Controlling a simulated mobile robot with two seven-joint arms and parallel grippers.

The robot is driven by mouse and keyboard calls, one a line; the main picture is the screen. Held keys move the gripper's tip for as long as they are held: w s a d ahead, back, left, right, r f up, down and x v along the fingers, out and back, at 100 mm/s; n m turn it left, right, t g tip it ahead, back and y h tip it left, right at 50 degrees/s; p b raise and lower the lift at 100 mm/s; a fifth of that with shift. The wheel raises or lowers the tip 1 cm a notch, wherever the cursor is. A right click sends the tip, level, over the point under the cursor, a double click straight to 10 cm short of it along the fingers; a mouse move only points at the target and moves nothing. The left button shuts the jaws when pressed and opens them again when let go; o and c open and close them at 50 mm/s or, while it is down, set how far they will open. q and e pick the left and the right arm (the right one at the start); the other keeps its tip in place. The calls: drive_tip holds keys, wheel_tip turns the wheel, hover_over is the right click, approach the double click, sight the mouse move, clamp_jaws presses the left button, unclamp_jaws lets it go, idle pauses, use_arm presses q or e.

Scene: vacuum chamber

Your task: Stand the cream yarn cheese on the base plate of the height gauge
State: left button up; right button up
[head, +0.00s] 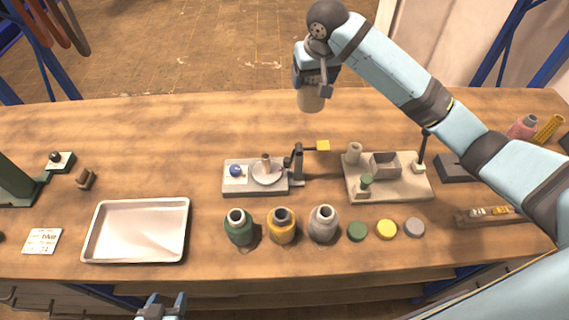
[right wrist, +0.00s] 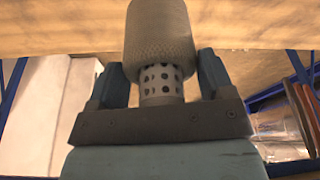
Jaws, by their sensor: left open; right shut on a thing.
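The cream yarn cheese (head: 311,99) is held in the air above the far part of the bench, its lower end hanging below my right gripper (head: 314,82). In the right wrist view the yarn cheese (right wrist: 158,32) shows its textured winding and a perforated white tube between the fingers of the right gripper (right wrist: 160,82). A grey base plate (head: 243,187) with a round disc, a blue knob and a dark post carrying a yellow flag (head: 323,145) stands mid-bench; it may be the height gauge, but I cannot tell for sure. My left gripper (head: 162,303) is open and empty at the bottom edge.
A beige board (head: 405,190) bears a grey box and a post. An empty tray (head: 137,251) lies left. The bench behind is clear.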

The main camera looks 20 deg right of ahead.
drive_tip(key=shift+s+f+b, duration=0.1)
drive_tip(key=shift+f+b, duration=0.35)
drive_tip(key=shift+f, duration=0.4)
drive_tip(key=shift+f+b, duration=0.3)
drive_tip(key=shift+f, duration=0.35)
wheel_tip(320, 180, down, 20)
drive_tip(key=shift+r+p, duration=0.2)
drive_tip(key=shift+p, duration=0.25)
use_arm(q)
drive_tip(key=shift+d+f, duration=0.1)
drive_tip(key=shift+f, duration=0.55)
drive_tip(key=shift+r, duration=0.1)
use_arm(e)
drive_tip(key=shift+f, duration=0.15)
use_arm(q)
drive_tip(key=shift+s, duration=0.1)
use_arm(e)
drive_tip(key=o, duration=1)
